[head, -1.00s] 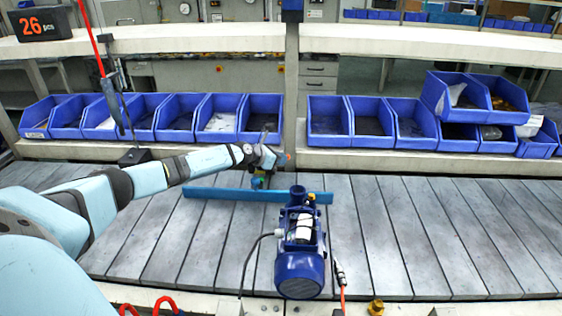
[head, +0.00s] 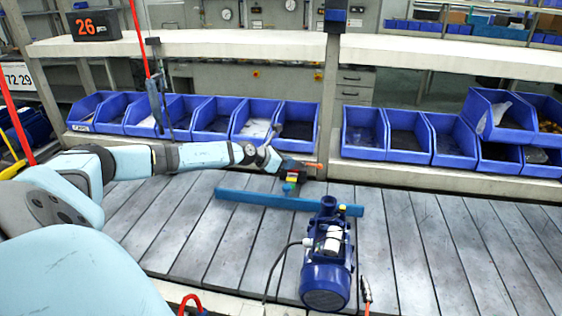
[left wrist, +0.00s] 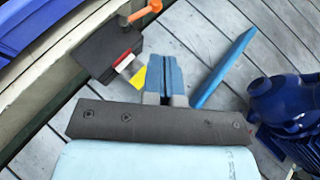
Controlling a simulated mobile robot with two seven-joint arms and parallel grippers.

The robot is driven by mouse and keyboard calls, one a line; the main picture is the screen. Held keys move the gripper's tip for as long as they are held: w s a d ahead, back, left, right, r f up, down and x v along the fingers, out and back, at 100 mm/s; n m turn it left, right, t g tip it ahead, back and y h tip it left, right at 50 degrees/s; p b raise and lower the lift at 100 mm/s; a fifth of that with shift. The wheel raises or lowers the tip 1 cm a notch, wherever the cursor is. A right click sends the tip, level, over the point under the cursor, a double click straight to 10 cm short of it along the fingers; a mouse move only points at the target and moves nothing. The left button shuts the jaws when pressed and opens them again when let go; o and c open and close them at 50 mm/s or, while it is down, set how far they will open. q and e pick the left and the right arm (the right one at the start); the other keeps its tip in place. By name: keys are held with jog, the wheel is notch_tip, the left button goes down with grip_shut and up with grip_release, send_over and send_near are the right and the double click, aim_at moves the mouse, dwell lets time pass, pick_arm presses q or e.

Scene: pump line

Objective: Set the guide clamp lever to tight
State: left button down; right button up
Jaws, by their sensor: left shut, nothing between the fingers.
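The guide clamp is a dark block (left wrist: 108,47) with an orange lever (left wrist: 145,12) at its far end in the left wrist view. In the head view the orange lever (head: 313,165) points right, at the conveyor's far edge. Red, white and yellow patches (left wrist: 124,63) show on the block's near side. My left gripper (head: 289,187) is beside the clamp, on its near side. In the left wrist view its blue fingers (left wrist: 163,72) are together and empty, apart from the lever. A blue guide bar (head: 285,201) lies to their right. My right gripper is out of view.
A blue pump (head: 328,260) with a cable stands on the slatted conveyor (head: 430,240), nearer than the bar. Blue bins (head: 298,122) line the shelf behind the clamp. A hanging tool (head: 156,90) is at the left. The conveyor's right part is clear.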

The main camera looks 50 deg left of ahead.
pick_arm(q)
jog(key=shift+v, duration=1.5)
